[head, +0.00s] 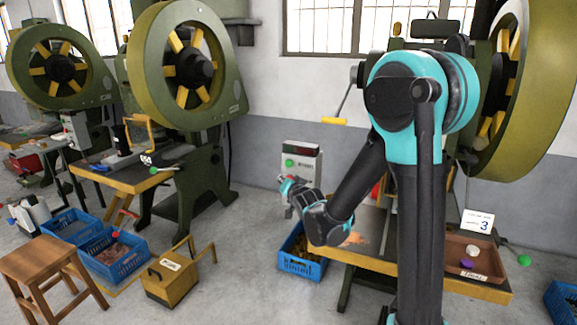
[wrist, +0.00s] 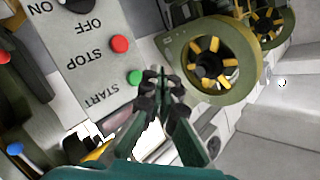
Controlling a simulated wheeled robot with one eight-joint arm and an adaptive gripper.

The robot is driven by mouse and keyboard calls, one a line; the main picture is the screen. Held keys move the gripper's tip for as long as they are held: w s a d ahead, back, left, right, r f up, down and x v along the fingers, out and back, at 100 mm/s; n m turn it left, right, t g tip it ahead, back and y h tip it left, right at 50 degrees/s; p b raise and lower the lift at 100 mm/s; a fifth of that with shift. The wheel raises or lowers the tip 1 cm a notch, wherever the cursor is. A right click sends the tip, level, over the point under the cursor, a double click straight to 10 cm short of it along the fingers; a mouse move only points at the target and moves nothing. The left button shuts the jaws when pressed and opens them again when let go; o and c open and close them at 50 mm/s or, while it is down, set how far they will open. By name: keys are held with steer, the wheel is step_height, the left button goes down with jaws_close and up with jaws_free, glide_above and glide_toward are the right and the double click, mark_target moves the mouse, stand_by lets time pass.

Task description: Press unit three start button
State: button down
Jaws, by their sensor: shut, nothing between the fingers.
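A grey control box (head: 306,178) stands left of my arm in the head view, with a green button on its face. In the wrist view the box (wrist: 62,55) fills the upper left, upside down, with a green button (wrist: 134,77) by the word START and a red button (wrist: 120,43) by STOP. My gripper (wrist: 160,84) is shut and empty, its tips just right of the green button in the picture. I cannot tell whether they touch it. In the head view my gripper (head: 288,188) is below the box's green button. A card with a 3 (head: 478,222) stands at the right bench.
Green presses with yellow-spoked flywheels (head: 187,68) stand at left, and another (head: 510,85) at right. A blue crate (head: 301,268) is under the right bench (head: 370,258). More blue crates (head: 113,257) and a wooden stool (head: 48,270) are at left.

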mark_target(289, 163)
steer(key=a, duration=0.1)
steer(key=a+y, duration=0.1)
steer(key=shift+w+a+r, duration=0.2)
steer(key=shift+a+r, duration=0.15)
steer(key=shift+w+d, duration=0.5)
steer(key=shift+w, duration=0.9)
steer(key=shift+w+d, duration=0.55)
steer(key=shift+w, duration=0.8)
steer(key=shift+w+d, duration=0.5)
steer(key=shift+w, duration=0.9)
steer(key=shift+w+d, duration=0.15)
steer(key=shift+w, duration=0.25)
steer(key=shift+w+d, duration=0.15)
steer(key=shift+w, duration=0.3)
steer(key=shift+s, duration=0.1)
steer(key=shift+s+a, duration=0.3)
steer(key=shift+s, duration=0.45)
